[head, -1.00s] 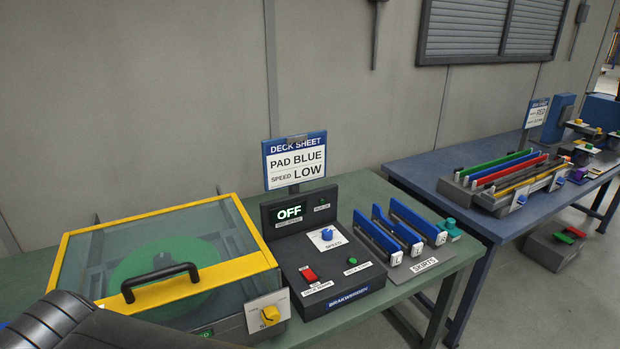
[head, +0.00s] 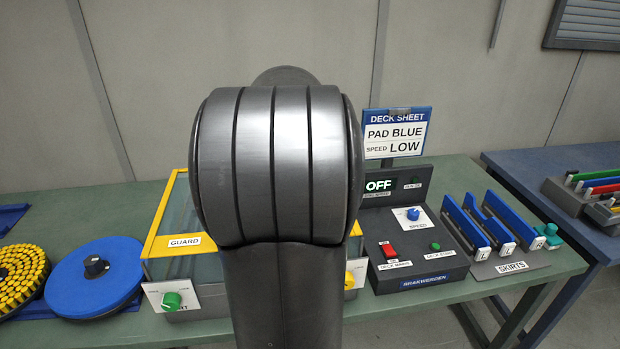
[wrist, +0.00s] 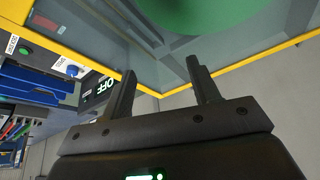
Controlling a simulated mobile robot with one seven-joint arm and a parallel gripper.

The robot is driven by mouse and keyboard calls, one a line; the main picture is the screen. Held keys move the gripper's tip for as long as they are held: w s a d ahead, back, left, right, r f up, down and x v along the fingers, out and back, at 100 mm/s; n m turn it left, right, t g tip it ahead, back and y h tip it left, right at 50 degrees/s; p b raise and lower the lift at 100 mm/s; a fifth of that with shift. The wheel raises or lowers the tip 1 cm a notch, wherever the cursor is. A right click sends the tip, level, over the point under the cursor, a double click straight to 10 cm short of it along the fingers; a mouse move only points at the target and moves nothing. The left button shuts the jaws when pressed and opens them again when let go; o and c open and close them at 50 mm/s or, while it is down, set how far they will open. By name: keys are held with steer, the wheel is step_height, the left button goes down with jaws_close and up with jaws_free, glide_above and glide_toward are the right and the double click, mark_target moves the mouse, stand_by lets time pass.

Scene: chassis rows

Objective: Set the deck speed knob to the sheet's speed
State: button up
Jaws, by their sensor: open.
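The deck sheet (head: 395,133) stands behind the control box and reads PAD BLUE, SPEED LOW. The blue speed knob (head: 413,214) sits on a white plate on the dark control box (head: 425,273); its pointer setting is too small to read. The display (head: 378,185) reads OFF. In the wrist view the knob (wrist: 72,70) shows at the left, apart from my gripper. My gripper (wrist: 157,78) is open and empty, with the yellow-framed guard beyond its fingers. In the head view my arm hides the gripper.
The guard (head: 160,245) is left of the control box, partly hidden by my arm. A red switch (head: 388,250) and green button (head: 435,246) sit in front of the knob. Blue skirts (head: 467,222) stand to the right. A blue pad (head: 95,277) lies at the left.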

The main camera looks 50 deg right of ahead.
steer(key=s+d+f+m+g, duration=0.1)
steer(key=s+d+f+m, duration=0.15)
steer(key=s+d, duration=0.35)
steer(key=s+d+f+m+g, duration=0.1)
steer(key=s+d+f, duration=0.2)
steer(key=d, duration=0.6)
steer(key=m+g, duration=0.1)
steer(key=m, duration=0.3)
glide_toward(414, 211)
steer(key=shift+n, duration=0.25)
steer(key=x, duration=0.9)
steer(key=shift+c, duration=0.4)
steer(key=c, duration=0.9)
